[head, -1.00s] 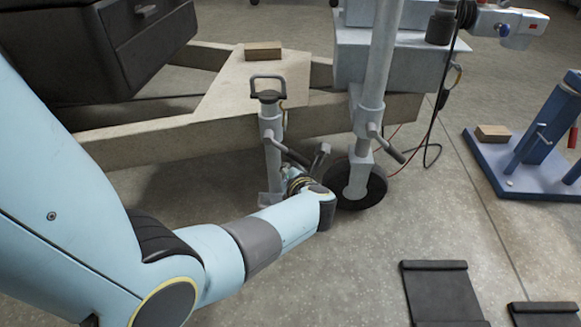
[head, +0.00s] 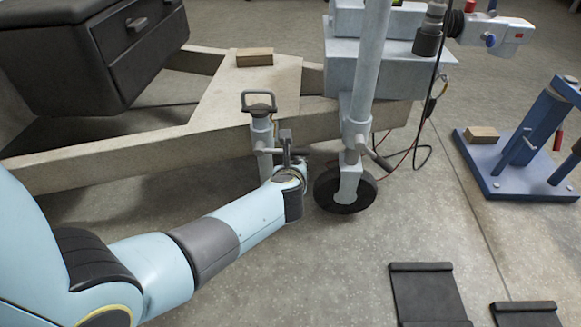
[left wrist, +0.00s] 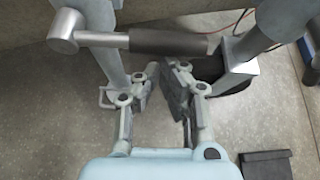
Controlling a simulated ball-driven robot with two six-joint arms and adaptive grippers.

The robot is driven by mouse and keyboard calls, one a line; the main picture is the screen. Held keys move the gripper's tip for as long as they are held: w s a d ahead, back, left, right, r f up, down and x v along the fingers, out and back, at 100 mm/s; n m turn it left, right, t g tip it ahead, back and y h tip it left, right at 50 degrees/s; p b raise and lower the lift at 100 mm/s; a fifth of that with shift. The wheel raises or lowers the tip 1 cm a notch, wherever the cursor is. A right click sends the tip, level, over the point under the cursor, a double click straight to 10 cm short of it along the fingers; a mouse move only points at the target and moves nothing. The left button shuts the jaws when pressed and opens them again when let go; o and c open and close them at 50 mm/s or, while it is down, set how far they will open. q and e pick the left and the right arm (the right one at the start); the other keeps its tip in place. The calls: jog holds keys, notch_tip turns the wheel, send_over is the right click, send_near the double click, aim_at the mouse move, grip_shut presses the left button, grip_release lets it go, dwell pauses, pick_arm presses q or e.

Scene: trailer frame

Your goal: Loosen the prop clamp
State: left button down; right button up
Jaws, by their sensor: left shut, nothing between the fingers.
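My left gripper (head: 288,147) is beside the prop, near the lever. In the left wrist view its fingers (left wrist: 160,80) are shut and empty, below the lever in the picture. My right gripper is not in view.
The jockey wheel (head: 346,190) stands just right of my left gripper, under its own post (head: 369,70) with a side handle. The trailer frame (head: 120,164) lies behind. A blue stand (head: 500,185) is at right, and dark chocks (head: 428,292) lie on open floor.

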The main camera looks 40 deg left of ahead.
pick_arm(q)
notch_tip(320, 180, up, 6)
jog(key=n+t+h+p, duration=0.1)
jog(key=n+t+h, duration=0.1)
jog(key=n+h, duration=0.1)
jog(key=shift+s+a+n+t, duration=0.2)
jog(key=shift+a+n+t, duration=0.1)
jog(key=shift+a+n, duration=0.15)
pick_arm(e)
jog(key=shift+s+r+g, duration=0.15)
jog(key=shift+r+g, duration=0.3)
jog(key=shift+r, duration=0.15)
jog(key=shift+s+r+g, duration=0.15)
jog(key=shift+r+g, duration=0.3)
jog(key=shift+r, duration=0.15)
pick_arm(q)
jog(key=shift+d, duration=0.1)
